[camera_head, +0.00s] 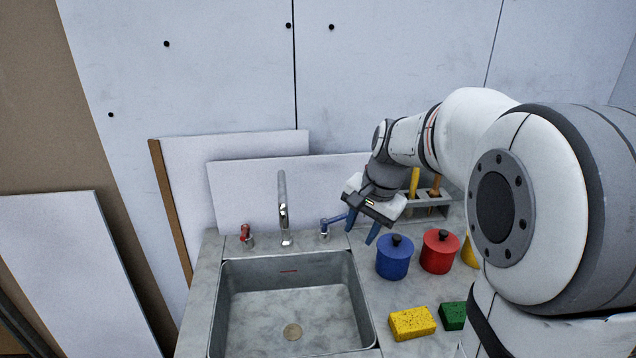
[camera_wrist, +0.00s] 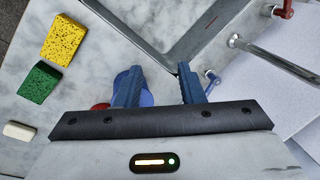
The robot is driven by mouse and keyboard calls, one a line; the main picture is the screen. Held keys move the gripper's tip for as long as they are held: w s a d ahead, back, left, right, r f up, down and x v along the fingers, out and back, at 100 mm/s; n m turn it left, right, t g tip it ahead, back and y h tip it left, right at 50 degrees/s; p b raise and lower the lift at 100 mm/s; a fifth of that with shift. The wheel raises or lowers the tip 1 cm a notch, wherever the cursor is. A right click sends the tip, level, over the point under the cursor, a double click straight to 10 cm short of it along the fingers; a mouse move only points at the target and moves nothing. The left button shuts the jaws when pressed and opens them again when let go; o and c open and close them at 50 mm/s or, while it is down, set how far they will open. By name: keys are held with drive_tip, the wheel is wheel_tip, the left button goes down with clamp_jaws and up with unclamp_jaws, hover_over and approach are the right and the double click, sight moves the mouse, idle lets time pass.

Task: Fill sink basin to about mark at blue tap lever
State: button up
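The grey sink basin (camera_head: 290,315) has a short red mark (camera_head: 289,270) on its back wall. A round drain (camera_head: 293,331) shows on its floor; I see no clear water surface. The chrome spout (camera_head: 283,205) stands behind it, with no visible stream. The blue tap lever (camera_head: 325,229) is right of the spout, the red tap lever (camera_head: 246,234) left. My gripper (camera_head: 361,226) is open and empty, just right of the blue lever. In the wrist view the blue lever (camera_wrist: 212,79) lies just beyond my gripper's (camera_wrist: 160,82) right finger; contact is unclear.
Right of the basin stand a blue pot (camera_head: 393,262) and a red pot (camera_head: 439,254), both lidded. A yellow sponge (camera_head: 411,323) and a green sponge (camera_head: 453,316) lie nearer. A grey holder (camera_head: 428,208) stands behind. White boards (camera_head: 235,170) lean on the wall.

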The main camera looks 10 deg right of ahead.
drive_tip(key=w+d+m, duration=0.1)
drive_tip(key=w+m, duration=0.3)
drive_tip(key=w, duration=0.4)
drive_tip(key=m+y+p, duration=0.2)
drive_tip(key=m, duration=0.3)
approach(340, 216)
drive_tip(key=f, duration=0.2)
drive_tip(key=x, duration=0.5)
drive_tip(key=p+x, duration=0.1)
drive_tip(key=x, duration=0.1)
drive_tip(key=shift+w+a, duration=0.25)
drive_tip(key=shift+a, duration=0.15)
drive_tip(key=shift+c, duration=0.3)
clamp_jaws()
